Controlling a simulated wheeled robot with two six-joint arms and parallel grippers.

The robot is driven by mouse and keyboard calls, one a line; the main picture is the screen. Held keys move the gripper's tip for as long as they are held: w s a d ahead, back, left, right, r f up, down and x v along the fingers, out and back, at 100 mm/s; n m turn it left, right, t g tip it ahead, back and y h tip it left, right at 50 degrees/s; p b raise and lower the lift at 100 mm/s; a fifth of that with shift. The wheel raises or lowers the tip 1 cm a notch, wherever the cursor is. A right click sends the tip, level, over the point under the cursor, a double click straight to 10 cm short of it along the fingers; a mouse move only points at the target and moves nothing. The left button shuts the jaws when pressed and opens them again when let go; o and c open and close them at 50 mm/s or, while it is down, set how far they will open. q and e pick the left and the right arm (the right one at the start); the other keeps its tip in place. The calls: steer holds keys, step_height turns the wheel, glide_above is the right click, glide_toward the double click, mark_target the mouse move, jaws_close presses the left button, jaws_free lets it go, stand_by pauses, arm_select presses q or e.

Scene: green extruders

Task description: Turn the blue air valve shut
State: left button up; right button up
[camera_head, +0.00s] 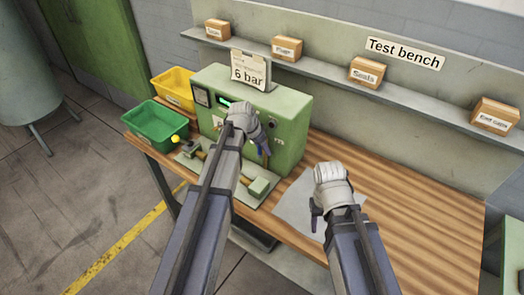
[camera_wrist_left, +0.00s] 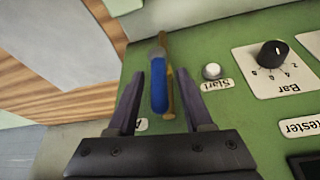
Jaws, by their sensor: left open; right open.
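The blue air valve (camera_wrist_left: 159,88) shows in the left wrist view as a blue lever lying alongside a brass-coloured pipe on the green tester panel (camera_wrist_left: 228,60). My left gripper (camera_wrist_left: 157,76) is open, with one dark finger on each side of the blue lever. A gap shows between the lever and each finger, and I cannot tell the depth between them. In the head view my left gripper (camera_head: 264,146) is at the front of the green tester (camera_head: 290,128), and the arm hides part of it. My right gripper (camera_head: 316,217) is open and empty above a grey sheet on the bench.
The panel also carries a Start button (camera_wrist_left: 211,71) and a black Bar knob (camera_wrist_left: 272,54). A green bin (camera_head: 155,124) and a yellow bin (camera_head: 174,88) stand left of the tester. Labelled boxes sit on the shelf behind. The wooden bench (camera_head: 420,215) is clear at right.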

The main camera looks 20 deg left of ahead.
arm_select(q)
steer(key=shift+c, duration=0.3)
jaws_close()
stand_by(1.1)
